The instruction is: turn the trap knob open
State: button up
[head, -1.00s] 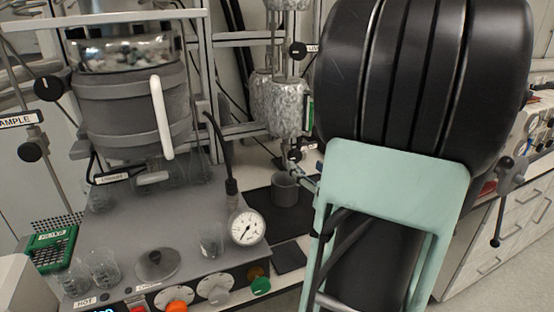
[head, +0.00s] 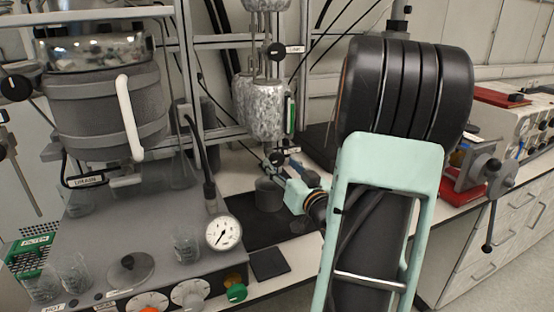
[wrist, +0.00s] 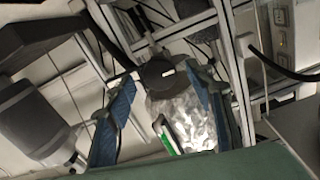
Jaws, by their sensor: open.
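A small black knob with a white label (head: 277,158) sits below the foil-wrapped vessel (head: 258,108) in the head view. The label is too small to read, so I cannot confirm that it is the trap knob.
Another black knob (head: 276,51) with a label is higher on the same rack. A grey cup (head: 269,194) stands under the gripper on a dark mat. A pressure gauge (head: 222,232) and glass beakers (head: 187,243) stand to the left. Metal rack posts rise behind.

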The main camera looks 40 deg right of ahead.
aim_at(278, 161)
jog(key=shift+x, duration=1.8)
jog(key=c, duration=1.2)
